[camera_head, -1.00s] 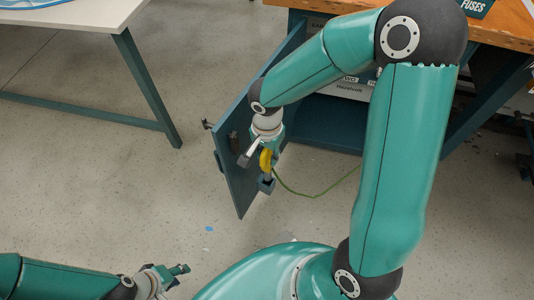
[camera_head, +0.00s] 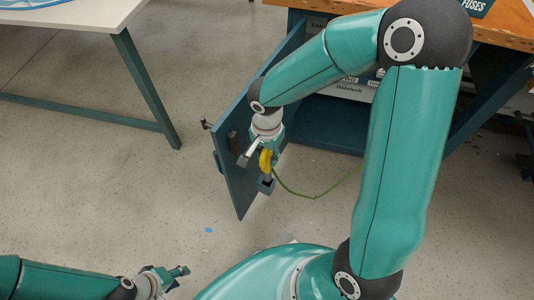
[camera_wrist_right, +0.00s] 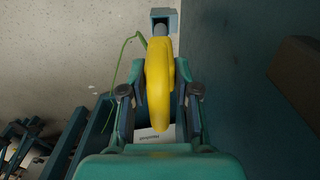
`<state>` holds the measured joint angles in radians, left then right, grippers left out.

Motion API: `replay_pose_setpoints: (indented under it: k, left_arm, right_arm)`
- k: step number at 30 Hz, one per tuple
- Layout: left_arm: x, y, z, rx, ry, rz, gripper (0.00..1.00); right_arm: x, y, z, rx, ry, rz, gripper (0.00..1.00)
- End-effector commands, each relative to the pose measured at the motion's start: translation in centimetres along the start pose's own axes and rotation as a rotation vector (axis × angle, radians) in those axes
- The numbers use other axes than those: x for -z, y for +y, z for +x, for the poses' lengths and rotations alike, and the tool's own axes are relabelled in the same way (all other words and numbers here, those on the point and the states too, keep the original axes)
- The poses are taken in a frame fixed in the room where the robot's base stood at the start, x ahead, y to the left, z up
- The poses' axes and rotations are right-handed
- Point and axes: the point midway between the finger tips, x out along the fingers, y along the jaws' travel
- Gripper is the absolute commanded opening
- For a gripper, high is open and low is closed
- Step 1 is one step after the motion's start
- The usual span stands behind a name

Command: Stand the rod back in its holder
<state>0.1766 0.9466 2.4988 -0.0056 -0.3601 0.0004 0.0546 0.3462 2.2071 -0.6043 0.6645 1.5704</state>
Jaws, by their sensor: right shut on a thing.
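The rod (camera_head: 266,159) has a yellow curved grip and a grey shaft; the yellow part shows large in the right wrist view (camera_wrist_right: 158,85). My right gripper (camera_head: 262,152) is shut on the yellow part, with a finger on either side in the wrist view. A small blue-grey square holder (camera_head: 265,187) sits low by the open cabinet door, and shows at the top of the wrist view (camera_wrist_right: 164,14). The grey shaft points at the holder and overlaps its mouth; I cannot tell how deep it sits. My left gripper (camera_head: 180,271) is small at lower left, apart from these.
A green cord (camera_head: 310,196) runs from near the rod toward the cabinet. The blue-grey door (camera_head: 236,175) stands open beside my right gripper. A wooden-topped bench (camera_head: 300,3) is behind, a white table (camera_head: 75,15) at upper left.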

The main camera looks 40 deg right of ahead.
Motion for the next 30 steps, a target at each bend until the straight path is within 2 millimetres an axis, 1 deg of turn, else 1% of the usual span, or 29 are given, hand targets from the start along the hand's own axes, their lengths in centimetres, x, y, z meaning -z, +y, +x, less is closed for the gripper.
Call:
replay_pose_setpoints:
  k: [8,30]
  left_arm:
    - [0.0,-0.1,0.1,0.0,0.0,0.0,0.4]
    - [0.0,-0.7,1.9,0.0,0.0,0.0,0.4]
  right_arm:
    - [0.0,0.0,0.1,0.001,0.001,0.001,0.0]
    - [0.0,-0.1,1.8,0.002,0.001,0.0,0.0]
